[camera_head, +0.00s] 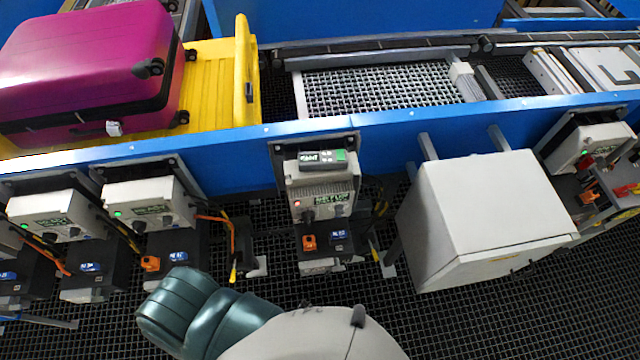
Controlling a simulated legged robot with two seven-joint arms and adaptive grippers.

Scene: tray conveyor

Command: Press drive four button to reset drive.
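Several grey drive units are mounted along the blue conveyor side. The middle drive unit (322,192) has an extra module on top with a small dark display (318,158) and a green patch. Its front has another lit green display, dark knobs and a small pale reddish light (297,203). Two more drive units, at left (50,212) and left of centre (148,205), show green lights. A far-right drive unit (595,145) has a green light and a red part. I cannot read which is drive four. Neither gripper is in view; only part of my arm shows at the bottom.
A magenta suitcase (90,50) lies in a yellow tray (215,85) on the conveyor at upper left. A large white box (490,215) stands out right of the middle drive. Orange and yellow cables (233,255) hang beside the drives. The floor is dark grating (450,325).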

